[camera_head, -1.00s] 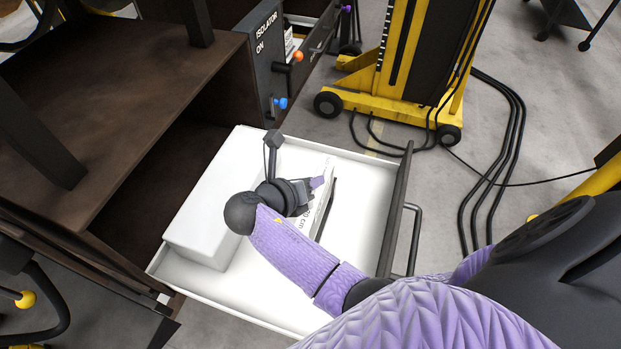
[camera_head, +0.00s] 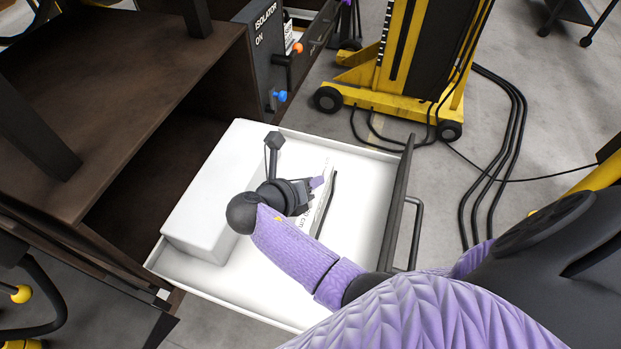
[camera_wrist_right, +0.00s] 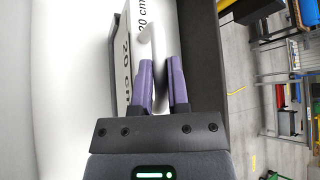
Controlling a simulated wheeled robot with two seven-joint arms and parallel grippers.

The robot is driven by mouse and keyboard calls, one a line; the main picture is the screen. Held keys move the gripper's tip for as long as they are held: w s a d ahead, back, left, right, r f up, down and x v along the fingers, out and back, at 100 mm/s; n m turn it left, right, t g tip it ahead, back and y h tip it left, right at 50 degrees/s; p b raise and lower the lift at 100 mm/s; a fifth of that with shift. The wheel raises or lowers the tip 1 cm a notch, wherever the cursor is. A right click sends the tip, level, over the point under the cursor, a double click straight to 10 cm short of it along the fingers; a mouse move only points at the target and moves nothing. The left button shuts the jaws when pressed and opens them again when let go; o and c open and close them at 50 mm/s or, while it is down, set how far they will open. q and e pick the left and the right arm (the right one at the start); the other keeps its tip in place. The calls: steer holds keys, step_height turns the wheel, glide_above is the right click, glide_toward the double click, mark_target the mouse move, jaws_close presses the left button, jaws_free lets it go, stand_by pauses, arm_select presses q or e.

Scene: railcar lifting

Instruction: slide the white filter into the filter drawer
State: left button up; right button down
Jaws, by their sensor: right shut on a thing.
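The filter drawer (camera_head: 392,205) is pulled open, with white inner walls and a dark front. A white piece printed "20 cm" (camera_head: 326,168) lies at the drawer's right part, partly hidden by my arm; its lettering also shows in the wrist view (camera_wrist_right: 143,22). I take it to be the white filter. My right gripper (camera_head: 318,184) is inside the drawer's outline, its purple fingers shut on a narrow white part, seen between the fingertips in the wrist view (camera_wrist_right: 160,62). A large plain white block (camera_head: 205,200) fills the drawer's left side. My left gripper is out of view.
The dark cabinet (camera_head: 120,75) stands at left, with an isolator panel (camera_head: 266,45) bearing orange and blue knobs behind the drawer. A yellow wheeled lift post (camera_head: 400,105) stands beyond. Black cables (camera_head: 515,130) lie on the floor at right.

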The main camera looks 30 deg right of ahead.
steer(key=shift+f+b, duration=0.4)
steer(key=shift+f, duration=0.35)
steer(key=c, duration=0.5)
jaws_free()
steer(key=shift+c, duration=0.2)
